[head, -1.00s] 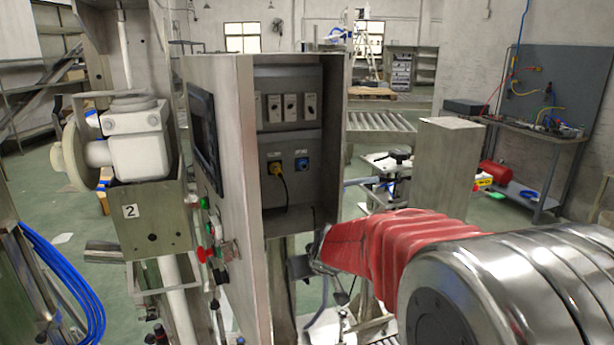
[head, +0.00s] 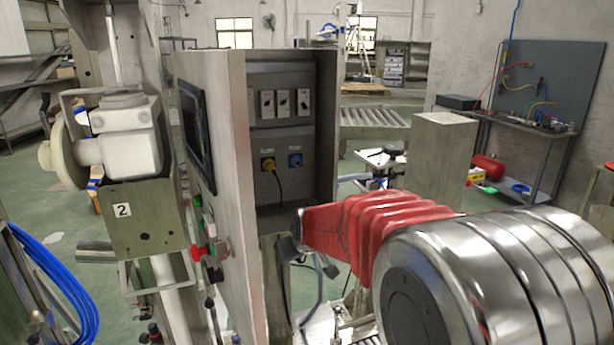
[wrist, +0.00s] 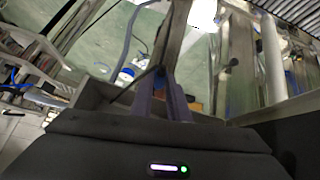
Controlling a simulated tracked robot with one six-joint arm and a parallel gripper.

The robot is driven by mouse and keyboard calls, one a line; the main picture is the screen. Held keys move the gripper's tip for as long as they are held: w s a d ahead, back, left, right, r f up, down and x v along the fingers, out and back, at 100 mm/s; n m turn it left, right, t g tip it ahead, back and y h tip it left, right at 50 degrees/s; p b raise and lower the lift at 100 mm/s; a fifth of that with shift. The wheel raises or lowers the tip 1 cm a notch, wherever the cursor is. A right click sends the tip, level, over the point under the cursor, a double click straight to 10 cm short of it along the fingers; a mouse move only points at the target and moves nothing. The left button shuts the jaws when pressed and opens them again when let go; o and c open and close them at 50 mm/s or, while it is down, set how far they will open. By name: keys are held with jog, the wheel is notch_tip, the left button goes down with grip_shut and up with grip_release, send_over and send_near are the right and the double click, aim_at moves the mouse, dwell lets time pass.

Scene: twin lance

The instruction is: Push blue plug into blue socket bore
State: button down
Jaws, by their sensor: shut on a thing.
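The blue socket (head: 295,160) is on the back panel inside the open cabinet, right of a yellow socket (head: 267,164) with a dark cable plugged in. My gripper (head: 288,247) is below the blue socket and apart from it, near the cabinet's lower front edge. In the wrist view its two fingers (wrist: 164,96) are close together on a small dark-blue end, the blue plug (wrist: 160,72). A dark cable runs from there to the left. Most of the plug is hidden by the fingers, and the head view does not show it clearly.
The cabinet's side wall (head: 244,200) stands left of the opening, with a screen and buttons on its outer face. Several switches (head: 284,103) sit above the sockets. A grey post (head: 440,165) stands to the right. The cabinet's inside in front of the sockets looks clear.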

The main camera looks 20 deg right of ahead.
jog(key=w+d+r+h, duration=0.3)
jog(key=w+r, duration=0.3)
jog(key=r, duration=0.2)
jog(key=w+d+r+n+h, duration=0.1)
jog(key=w+d+r+h, duration=0.2)
jog(key=r, duration=0.5)
jog(key=w+d, duration=0.1)
jog(key=w, duration=0.1)
jog(key=shift+w+d+n+t+h, duration=0.15)
jog(key=shift+w+n+t+h, duration=0.15)
jog(key=shift+w, duration=0.1)
jog(key=shift+w, duration=2.85)
jog(key=shift+w, duration=1.35)
dwell(1.6)
